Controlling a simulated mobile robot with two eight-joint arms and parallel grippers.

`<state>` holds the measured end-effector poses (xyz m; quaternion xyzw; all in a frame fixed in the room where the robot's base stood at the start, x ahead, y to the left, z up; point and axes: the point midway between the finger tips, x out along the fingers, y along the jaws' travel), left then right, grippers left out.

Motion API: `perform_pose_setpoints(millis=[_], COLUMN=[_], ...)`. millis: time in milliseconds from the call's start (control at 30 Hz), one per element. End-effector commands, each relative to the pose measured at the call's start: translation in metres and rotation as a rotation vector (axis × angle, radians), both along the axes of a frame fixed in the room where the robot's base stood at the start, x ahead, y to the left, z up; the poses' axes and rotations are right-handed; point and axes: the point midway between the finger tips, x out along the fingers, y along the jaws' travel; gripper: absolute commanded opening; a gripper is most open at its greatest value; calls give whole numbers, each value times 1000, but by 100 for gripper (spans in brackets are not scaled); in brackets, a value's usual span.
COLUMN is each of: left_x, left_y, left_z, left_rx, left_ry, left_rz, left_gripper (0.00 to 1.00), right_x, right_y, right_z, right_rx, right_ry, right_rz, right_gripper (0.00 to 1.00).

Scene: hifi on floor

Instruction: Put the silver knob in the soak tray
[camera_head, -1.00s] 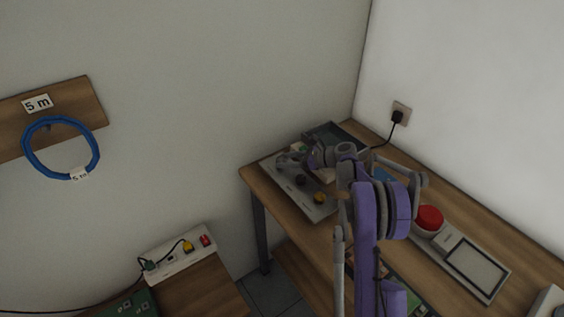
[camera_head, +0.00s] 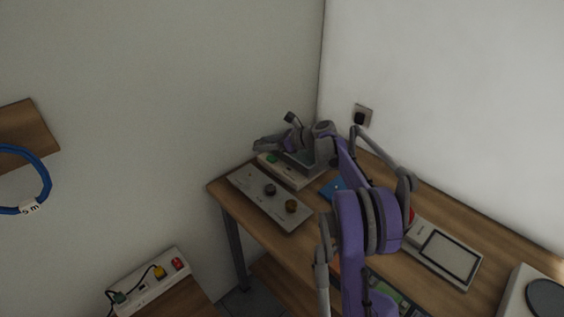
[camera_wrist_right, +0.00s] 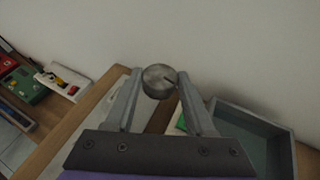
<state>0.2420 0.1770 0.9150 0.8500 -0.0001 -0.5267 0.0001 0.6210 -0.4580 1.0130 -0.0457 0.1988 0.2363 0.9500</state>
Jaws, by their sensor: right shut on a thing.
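The silver knob (camera_wrist_right: 159,81) is a short round metal disc, held between the fingertips of my right gripper (camera_wrist_right: 158,88) in the right wrist view. In the head view my right gripper (camera_head: 274,133) is over the far end of the desk; the knob is hard to make out there. The soak tray, a dark grey open box, shows at the right of the wrist view (camera_wrist_right: 258,125). In the head view part of the tray (camera_head: 306,161) shows behind and below the gripper, partly covered by it. The knob is above and apart from the tray. My left gripper is out of view.
A grey panel (camera_head: 245,184) with a dark knob (camera_head: 270,189) and a gold knob (camera_head: 291,206) lies near the desk's left edge. A pale box with a green button (camera_head: 272,158) sits behind it. The wall socket (camera_head: 362,116) is close behind.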

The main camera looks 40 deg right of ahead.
Motion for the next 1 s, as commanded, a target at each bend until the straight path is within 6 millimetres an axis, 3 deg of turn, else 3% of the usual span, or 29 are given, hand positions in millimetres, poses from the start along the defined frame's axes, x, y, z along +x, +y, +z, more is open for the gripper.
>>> perform_pose_setpoints(millis=[33, 200, 400, 533, 800, 1000], left_x=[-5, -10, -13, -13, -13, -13], left_y=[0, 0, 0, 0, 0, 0], left_z=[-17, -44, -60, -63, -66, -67], left_rx=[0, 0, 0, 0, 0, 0], left_ry=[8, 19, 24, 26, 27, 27], left_rz=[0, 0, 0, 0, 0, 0], left_gripper=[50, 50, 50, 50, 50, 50], right_x=[-7, -28, -50, -56, -57, -57], right_y=[-22, -93, -146, -159, -159, -159], right_z=[-8, 0, 14, 10, -35, -50], right_rx=[-3, -6, -6, -5, -5, -5], right_ry=[8, 8, -10, -17, -18, -18], right_rz=[-77, -344, -549, -599, -603, -602], right_gripper=[2, 2, 2, 2, 2, 2])
